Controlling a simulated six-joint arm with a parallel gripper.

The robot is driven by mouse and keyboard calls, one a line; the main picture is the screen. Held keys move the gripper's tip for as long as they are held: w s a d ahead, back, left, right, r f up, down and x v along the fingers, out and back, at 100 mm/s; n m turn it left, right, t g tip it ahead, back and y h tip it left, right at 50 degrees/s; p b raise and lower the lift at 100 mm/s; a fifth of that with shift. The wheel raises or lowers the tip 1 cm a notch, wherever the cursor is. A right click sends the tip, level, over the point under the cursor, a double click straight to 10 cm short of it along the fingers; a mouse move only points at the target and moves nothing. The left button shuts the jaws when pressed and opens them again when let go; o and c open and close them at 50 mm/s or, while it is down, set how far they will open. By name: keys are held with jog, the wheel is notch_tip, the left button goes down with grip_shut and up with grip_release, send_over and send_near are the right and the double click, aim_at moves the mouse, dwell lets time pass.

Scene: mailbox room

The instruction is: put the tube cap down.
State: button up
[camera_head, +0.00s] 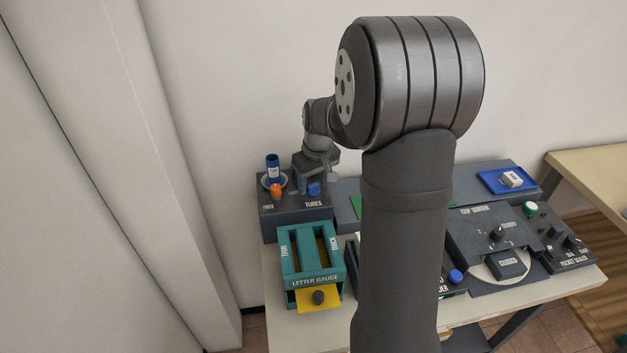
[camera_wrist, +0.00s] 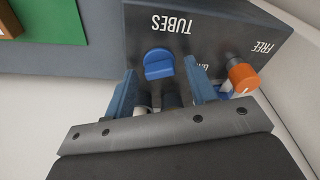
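My gripper (camera_wrist: 160,90) is over the dark box marked "TUBES" (camera_head: 291,220). In the wrist view its two fingers stand apart, with a gap on both sides of a blue piece. This blue piece (camera_wrist: 159,64) has a raised ridge and sits just past the fingertips by the "TUBES" lettering; it also shows in the head view (camera_head: 313,188). An orange round piece (camera_head: 276,191) is by the "FREE" lettering, also in the wrist view (camera_wrist: 243,77). A blue tube (camera_head: 273,168) with a pale label stands upright behind it. I cannot tell which piece is the tube cap.
A teal letter gauge (camera_head: 309,283) with a yellow plate stands in front of the box. A blue tray (camera_head: 489,182) holding a white item is at the back right. Dark panels with knobs (camera_head: 497,233) fill the right side. The wall is close behind.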

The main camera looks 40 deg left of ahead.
aim_at(313, 185)
notch_tip(313, 185, up, 12)
jog(key=d, duration=0.1)
jog(key=shift+s+d+r, duration=0.15)
jog(key=shift+s+d, duration=0.2)
dwell(0.4)
jog(key=f, duration=0.4)
jog(key=a+f, duration=0.1)
jog(key=f, duration=0.6)
jog(key=shift+w+a+f, duration=0.3)
jog(key=shift+f, duration=0.05)
jog(key=shift+w+a, duration=0.1)
jog(key=shift+r, duration=1.85)
jog(key=shift+f, duration=0.1)
